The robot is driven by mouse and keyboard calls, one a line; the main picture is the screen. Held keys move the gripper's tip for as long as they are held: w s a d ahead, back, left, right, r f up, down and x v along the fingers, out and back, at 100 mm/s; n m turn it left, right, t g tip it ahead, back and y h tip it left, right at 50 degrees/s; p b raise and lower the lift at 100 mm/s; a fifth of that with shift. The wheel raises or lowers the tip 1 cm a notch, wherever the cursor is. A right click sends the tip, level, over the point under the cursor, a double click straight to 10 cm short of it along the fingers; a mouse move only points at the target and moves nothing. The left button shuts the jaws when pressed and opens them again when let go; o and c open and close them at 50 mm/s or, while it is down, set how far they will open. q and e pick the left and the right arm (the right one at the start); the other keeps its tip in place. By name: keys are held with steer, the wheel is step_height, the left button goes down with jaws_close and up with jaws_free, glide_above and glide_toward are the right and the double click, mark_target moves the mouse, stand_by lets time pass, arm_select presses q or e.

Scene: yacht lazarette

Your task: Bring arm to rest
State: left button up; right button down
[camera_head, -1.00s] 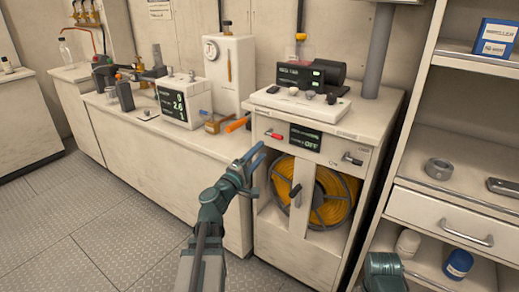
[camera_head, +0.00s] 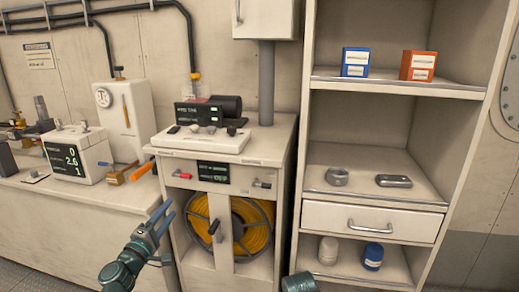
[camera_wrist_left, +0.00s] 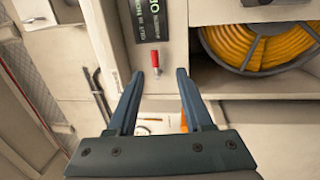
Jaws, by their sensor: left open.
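My left arm comes in at the bottom left in the head view, and its gripper (camera_head: 168,212) is open and empty. It is in front of the cabinet with the hose reel. The left wrist view shows its two fingers (camera_wrist_left: 160,74) spread apart with nothing held between them. A small red-handled lever (camera_wrist_left: 155,60) on the cabinet face shows beyond the fingertips, apart from them. A teal part of my right arm (camera_head: 300,283) shows at the bottom edge in the head view. Its gripper is out of view.
The cabinet (camera_head: 275,150) holds a yellow hose reel (camera_head: 255,225). A counter (camera_head: 60,215) with a white display box (camera_head: 78,150) stands left. Open shelves (camera_head: 400,195) with a drawer (camera_head: 370,222), boxes, jars and metal parts stand right.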

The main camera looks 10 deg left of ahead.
arm_select(q)
steer(key=s+d+f+m+g+h, duration=0.1)
steer(key=d+f+m+g+h, duration=0.1)
steer(key=d+f+m+g, duration=0.45)
steer(key=s+d+f+m+g+h, duration=0.1)
steer(key=d+f+m+h, duration=0.15)
steer(key=d, duration=0.75)
steer(key=s+d+f+m+g+h, duration=0.25)
steer(key=d+f+g, duration=0.2)
steer(key=d, duration=0.45)
steer(key=s+d+f+m+g+y, duration=0.3)
steer(key=s+d+f+m+g, duration=0.15)
steer(key=f, duration=0.25)
steer(key=s+a+f+m+g+y, duration=0.25)
steer(key=s+f+m+y, duration=0.2)
steer(key=s+y, duration=0.5)
step_height(320, 180, up, 30)
steer(key=n+p, duration=0.1)
steer(key=p, duration=2.9)
steer(key=shift+d+f+g+h, duration=0.2)
steer(key=shift+d+g+h, duration=0.1)
steer(key=shift+d+h, duration=0.15)
